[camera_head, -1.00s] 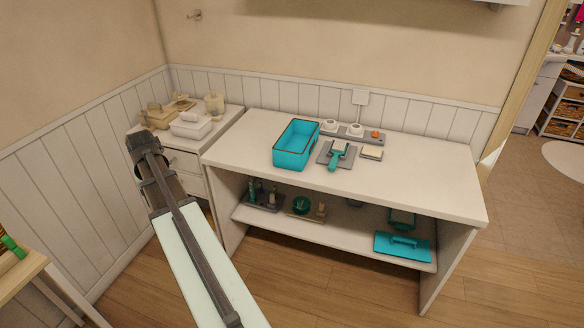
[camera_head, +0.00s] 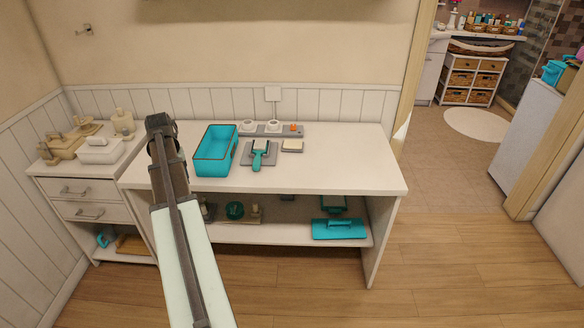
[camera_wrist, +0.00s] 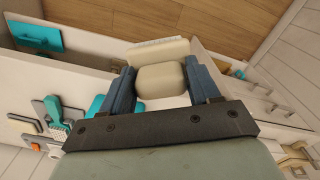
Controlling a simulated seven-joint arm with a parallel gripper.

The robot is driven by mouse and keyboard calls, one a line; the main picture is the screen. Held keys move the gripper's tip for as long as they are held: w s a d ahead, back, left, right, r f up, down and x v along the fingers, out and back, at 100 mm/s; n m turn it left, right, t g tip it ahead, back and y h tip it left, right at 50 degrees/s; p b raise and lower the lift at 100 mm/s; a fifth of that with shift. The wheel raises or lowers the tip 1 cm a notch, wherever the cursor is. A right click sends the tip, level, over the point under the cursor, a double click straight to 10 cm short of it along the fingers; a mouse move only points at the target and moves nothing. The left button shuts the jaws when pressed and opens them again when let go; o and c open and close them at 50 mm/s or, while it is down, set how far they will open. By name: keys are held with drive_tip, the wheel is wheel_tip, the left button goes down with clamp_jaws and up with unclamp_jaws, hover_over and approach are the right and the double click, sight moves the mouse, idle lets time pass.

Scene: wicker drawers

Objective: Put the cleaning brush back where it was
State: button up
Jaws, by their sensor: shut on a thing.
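My gripper (camera_wrist: 162,88) is shut on a cream block with a pale ridged strip, which looks like the cleaning brush (camera_wrist: 160,80). The brush lies between the two blue-grey fingers in the wrist view. In the head view my gripper (camera_head: 162,125) shows from behind, in front of the left end of the white table (camera_head: 345,160), and hides what it holds. A separate teal-handled brush (camera_head: 258,158) lies on a grey tray on the table; it also shows in the wrist view (camera_wrist: 57,112).
A teal bin (camera_head: 215,165) stands on the tabletop near my gripper. The table's right end is clear. The lower shelf (camera_head: 290,236) holds a teal float (camera_head: 338,229) and small items. A white drawer cabinet (camera_head: 90,200) with beige containers stands left.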

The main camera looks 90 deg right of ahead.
drive_tip(key=s+d+r+m, duration=0.15)
drive_tip(key=s+d, duration=0.45)
drive_tip(key=s, duration=0.6)
drive_tip(key=s+d+m, duration=0.3)
drive_tip(key=s+d, duration=0.4)
drive_tip(key=s, duration=0.5)
drive_tip(key=s+d+r+m, duration=0.15)
drive_tip(key=s+d, duration=0.45)
drive_tip(key=s, duration=0.6)
drive_tip(key=s+d, duration=0.2)
drive_tip(key=d, duration=0.5)
drive_tip(key=shift+n, duration=0.3)
drive_tip(key=shift+w+a+f, duration=0.1)
drive_tip(key=shift+f, duration=4.7)
drive_tip(key=shift+f, duration=0.15)
drive_tip(key=o, duration=1)
wheel_tip(320, 180, up, 12)
drive_tip(key=shift+r, duration=0.15)
